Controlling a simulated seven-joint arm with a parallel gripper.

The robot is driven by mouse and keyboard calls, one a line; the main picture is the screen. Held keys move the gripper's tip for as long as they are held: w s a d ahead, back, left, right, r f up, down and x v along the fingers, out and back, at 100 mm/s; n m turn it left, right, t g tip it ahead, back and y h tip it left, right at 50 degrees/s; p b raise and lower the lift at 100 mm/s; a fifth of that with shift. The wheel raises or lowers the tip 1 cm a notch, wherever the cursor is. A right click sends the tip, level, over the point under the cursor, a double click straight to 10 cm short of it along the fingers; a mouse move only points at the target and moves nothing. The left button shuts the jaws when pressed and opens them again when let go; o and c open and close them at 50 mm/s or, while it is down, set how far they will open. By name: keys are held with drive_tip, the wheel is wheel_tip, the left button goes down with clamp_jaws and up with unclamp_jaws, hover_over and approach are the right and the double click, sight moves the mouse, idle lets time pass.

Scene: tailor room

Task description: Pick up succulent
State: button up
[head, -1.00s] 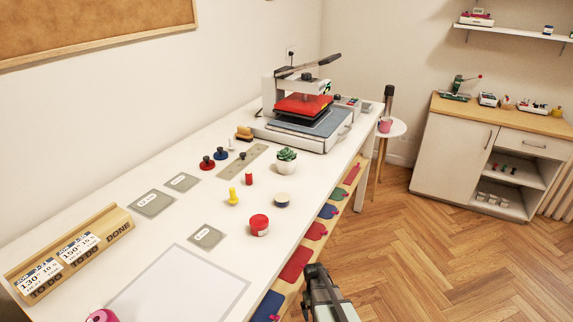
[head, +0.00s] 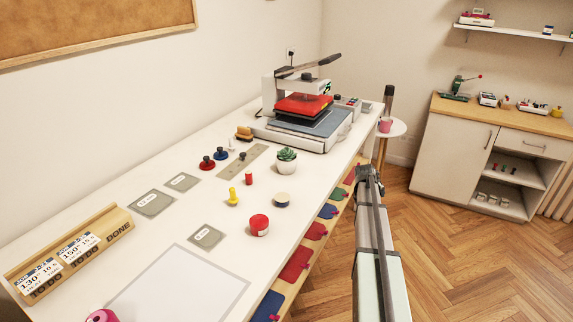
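The succulent (head: 286,160) is a small green plant in a white round pot. It stands upright on the white table (head: 215,228), near the table's right edge and in front of the heat press. My gripper (head: 366,172) is at the far end of my arm, beyond the table's right edge. It is to the right of the succulent and apart from it. The fingers are small and dark here, and I cannot tell whether they are open or shut.
The heat press (head: 305,105) stands behind the succulent. A stool (head: 393,130) with a pink cup is beyond the table's end.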

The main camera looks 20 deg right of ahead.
wheel_tip(320, 180, up, 3)
drive_tip(key=d, duration=0.2)
wheel_tip(320, 180, up, 26)
drive_tip(key=m+y, duration=0.4)
hover_over(287, 150)
drive_tip(key=s, duration=0.3)
drive_tip(key=x, duration=0.7)
drive_tip(key=shift+w+a, duration=0.35)
drive_tip(key=shift+w+x, duration=0.2)
drive_tip(key=shift+x, duration=2.6)
drive_tip(key=c, duration=1)
